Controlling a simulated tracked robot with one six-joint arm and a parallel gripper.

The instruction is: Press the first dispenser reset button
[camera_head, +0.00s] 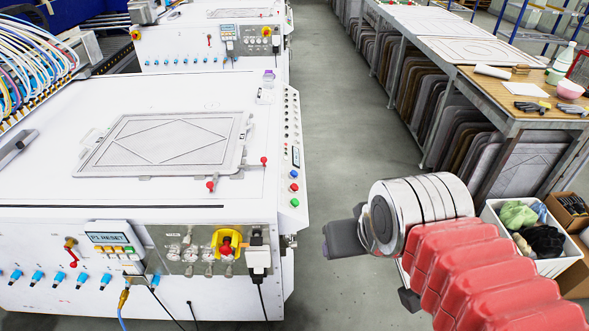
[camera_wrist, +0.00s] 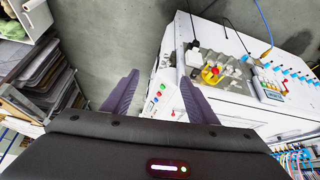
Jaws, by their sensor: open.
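A small white control box (camera_head: 112,241) with a lit display that seems to read "P1 RESET" is on the front face of the near white machine (camera_head: 60,215), at lower left in the head view. The same box (camera_wrist: 268,88) shows upside down at the right of the wrist view. Which button is the first dispenser's is too small to tell. My gripper (camera_wrist: 158,82) is open and empty, its dark fingers apart. It is well away from the box, toward the machine's corner with coloured buttons (camera_wrist: 157,98).
A yellow and red rotary switch (camera_head: 227,243) and a plug with cable (camera_head: 258,258) stick out right of the box. Blue knobs (camera_head: 58,278) line the front. A workbench (camera_head: 520,105) and a bin of cloths (camera_head: 530,235) stand right. The aisle floor (camera_head: 330,150) is clear.

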